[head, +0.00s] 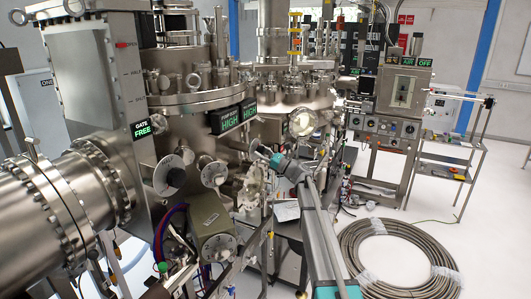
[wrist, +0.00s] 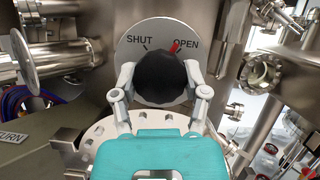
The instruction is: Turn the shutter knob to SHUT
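The shutter knob (wrist: 165,82) is a black round knob on a grey disc plate (wrist: 143,55) marked SHUT on the left and OPEN on the right. A red pointer (wrist: 174,46) at the knob's top right points toward OPEN. My gripper (wrist: 162,90) has one finger on each side of the knob, with the knob between them. Whether the fingertips touch the knob is hard to tell.
A round metal flange (wrist: 40,45) stands left of the plate. A viewport flange (wrist: 262,72) is at the right. In the head view a coiled hose (head: 365,262) lies on the floor, and a chamber sign reads GATE FREE (head: 142,129).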

